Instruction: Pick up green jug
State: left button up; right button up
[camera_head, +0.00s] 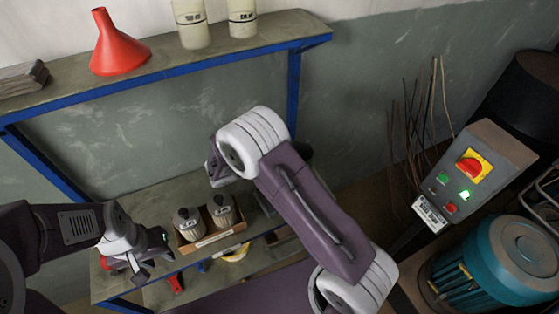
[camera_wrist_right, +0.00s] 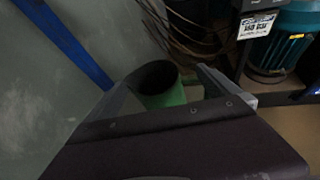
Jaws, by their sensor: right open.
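The green jug (camera_wrist_right: 170,97) shows in the right wrist view as a green round body with a dark open top. It appears between the two spread fingers of my right gripper (camera_wrist_right: 166,73); I cannot tell whether they touch it. Its lower part is hidden by the gripper. In the head view my right arm hides the right gripper and most of the area around the jug. My left gripper (camera_head: 154,258) is at the lower left of the head view, empty with its fingers apart, beside the lower shelf.
A blue-framed shelf (camera_head: 180,69) holds a red funnel (camera_head: 117,49) and pale containers (camera_head: 191,25). A cardboard box (camera_head: 213,237) with two grey-capped bottles sits on the lower shelf. A control box (camera_head: 477,179), thin rods (camera_head: 409,140) and a teal motor (camera_head: 503,263) stand right.

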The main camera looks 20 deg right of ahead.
jog(key=n+t+b, duration=0.1)
jog(key=n, duration=0.1)
send_near(305, 150)
notch_tip(305, 150, down, 3)
jog(key=s+a, duration=0.2)
jog(key=s, duration=0.1)
jog(key=x, duration=0.4)
jog(key=shift+w, duration=0.1)
jog(key=x, duration=0.4)
jog(key=shift+w+d+f, duration=0.15)
jog(key=shift+w+f, duration=0.1)
jog(key=shift+w, duration=0.05)
jog(key=shift+r, duration=0.1)
jog(key=shift+c, duration=0.3)
jog(key=shift+s, duration=0.1)
jog(key=c, duration=1.9)
jog(key=shift+r, duration=0.15)
